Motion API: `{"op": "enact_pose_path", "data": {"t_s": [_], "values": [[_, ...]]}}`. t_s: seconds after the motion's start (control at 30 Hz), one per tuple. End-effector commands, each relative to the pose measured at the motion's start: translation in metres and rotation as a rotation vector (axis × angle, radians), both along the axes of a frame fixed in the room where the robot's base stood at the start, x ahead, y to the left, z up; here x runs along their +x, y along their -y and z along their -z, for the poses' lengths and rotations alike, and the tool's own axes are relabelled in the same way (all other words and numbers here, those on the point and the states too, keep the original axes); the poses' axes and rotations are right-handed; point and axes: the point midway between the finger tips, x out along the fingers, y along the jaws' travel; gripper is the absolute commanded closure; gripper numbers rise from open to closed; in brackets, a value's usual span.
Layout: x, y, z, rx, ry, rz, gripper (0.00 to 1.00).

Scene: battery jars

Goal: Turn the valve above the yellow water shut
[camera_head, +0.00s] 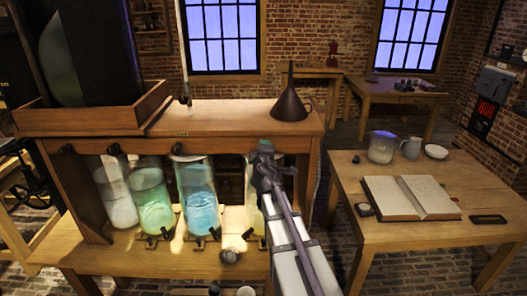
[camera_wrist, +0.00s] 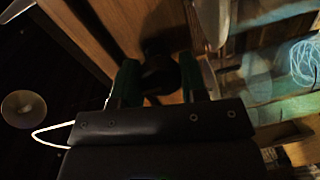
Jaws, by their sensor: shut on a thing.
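The jar of yellow water (camera_head: 254,212) stands at the right end of the row of jars, partly hidden behind my arm. The valve above it is covered by my gripper (camera_head: 263,158) in the head view. In the wrist view my gripper (camera_wrist: 158,80) has its two green-sided fingers on either side of a dark round valve knob (camera_wrist: 158,72), shut on it at the wooden beam. The knob's turn angle is too dark to tell.
Other jars hold blue (camera_head: 199,200), green (camera_head: 152,205) and whitish (camera_head: 116,198) water, with dark valves above, such as one (camera_head: 178,148). A funnel (camera_head: 289,103) stands on the shelf. A table (camera_head: 390,236) with an open book (camera_head: 412,197) is at right.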

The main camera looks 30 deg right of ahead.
Motion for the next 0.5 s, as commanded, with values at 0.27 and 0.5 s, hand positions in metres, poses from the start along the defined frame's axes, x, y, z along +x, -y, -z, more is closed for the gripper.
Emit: {"op": "enact_pose_path", "data": {"t_s": [0.27, 0.5], "values": [[-0.0012, 0.0001, 0.0011, 0.001, -0.001, 0.002, 0.44], [-0.0006, 0.0, 0.0005, 0.0, 0.0, 0.001, 0.35]]}}
